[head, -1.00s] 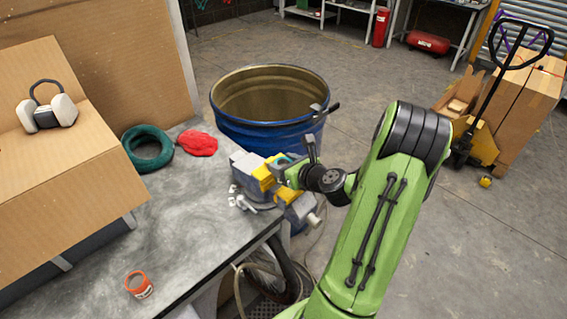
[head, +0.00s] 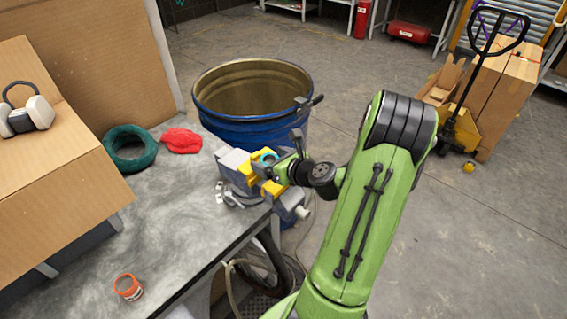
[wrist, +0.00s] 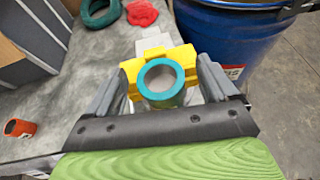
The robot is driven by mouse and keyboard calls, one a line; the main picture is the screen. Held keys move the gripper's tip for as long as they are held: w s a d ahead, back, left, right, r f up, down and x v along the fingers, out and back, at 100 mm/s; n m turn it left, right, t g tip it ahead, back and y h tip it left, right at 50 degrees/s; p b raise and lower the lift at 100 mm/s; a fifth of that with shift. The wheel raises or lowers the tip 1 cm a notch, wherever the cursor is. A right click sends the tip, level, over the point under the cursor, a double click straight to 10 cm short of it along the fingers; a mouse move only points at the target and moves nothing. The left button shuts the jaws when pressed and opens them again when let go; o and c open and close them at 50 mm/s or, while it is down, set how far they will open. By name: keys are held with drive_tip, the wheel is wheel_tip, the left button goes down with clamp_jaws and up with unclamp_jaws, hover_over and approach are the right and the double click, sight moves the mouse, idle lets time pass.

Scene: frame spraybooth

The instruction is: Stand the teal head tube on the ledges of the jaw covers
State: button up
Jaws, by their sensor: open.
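The teal head tube (wrist: 160,79) stands upright in the wrist view, its round open end facing the camera. It sits at the yellow jaw covers (wrist: 131,77) of the grey vise; whether its lower end rests on their ledges is hidden. In the head view the tube (head: 267,156) shows small between the two yellow covers (head: 247,168), on the vise (head: 233,161) at the bench corner. My gripper (wrist: 166,70) is open, with one finger on each side of the tube and gaps visible. In the head view my gripper (head: 283,168) is just right of the tube.
A blue drum (head: 258,130) stands close behind the vise. A cardboard box with ear defenders (head: 24,116) is at left. The bench middle is clear.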

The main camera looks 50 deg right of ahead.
drive_tip(key=b+v, duration=0.2)
drive_tip(key=v, duration=1.2)
drive_tip(key=shift+s+b, duration=0.25)
drive_tip(key=shift+b, duration=0.05)
drive_tip(key=shift+r, duration=0.1)
